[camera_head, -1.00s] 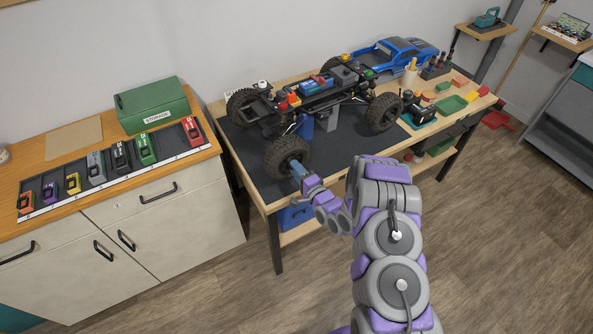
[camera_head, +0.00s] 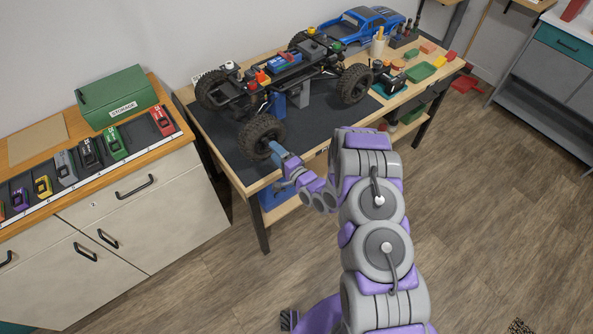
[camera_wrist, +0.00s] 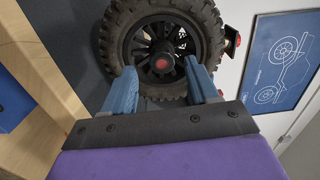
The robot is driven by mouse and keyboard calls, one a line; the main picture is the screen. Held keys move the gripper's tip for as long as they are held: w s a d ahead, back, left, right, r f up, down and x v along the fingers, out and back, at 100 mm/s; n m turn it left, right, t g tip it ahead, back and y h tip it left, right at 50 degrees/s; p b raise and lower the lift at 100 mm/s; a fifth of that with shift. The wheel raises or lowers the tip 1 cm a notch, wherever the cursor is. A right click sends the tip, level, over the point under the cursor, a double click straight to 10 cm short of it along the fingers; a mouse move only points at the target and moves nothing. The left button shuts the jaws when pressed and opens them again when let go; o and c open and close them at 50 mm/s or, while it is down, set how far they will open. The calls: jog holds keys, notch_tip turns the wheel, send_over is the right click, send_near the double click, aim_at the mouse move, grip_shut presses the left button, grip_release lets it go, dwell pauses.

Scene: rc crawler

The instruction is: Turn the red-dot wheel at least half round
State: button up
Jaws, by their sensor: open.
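The crawler (camera_head: 290,82) stands raised on a dark mat, with its front wheel (camera_head: 262,136) nearest me. In the wrist view, a wheel with a black tyre and dark spokes (camera_wrist: 150,48) fills the top middle. A red dot (camera_wrist: 162,65) marks its hub. My gripper (camera_wrist: 160,68) is open, with one blue finger on each side of the hub's lower part. The fingers overlap the wheel in this view; I cannot tell whether they touch it. In the head view, my gripper (camera_head: 278,164) is at the wheel's near side.
A cabinet with a green storage box (camera_head: 117,97) stands to the left. The floor in front of the bench is open.

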jog(key=p+v, duration=0.2)
jog(key=v, duration=1.3)
jog(key=shift+d, duration=0.15)
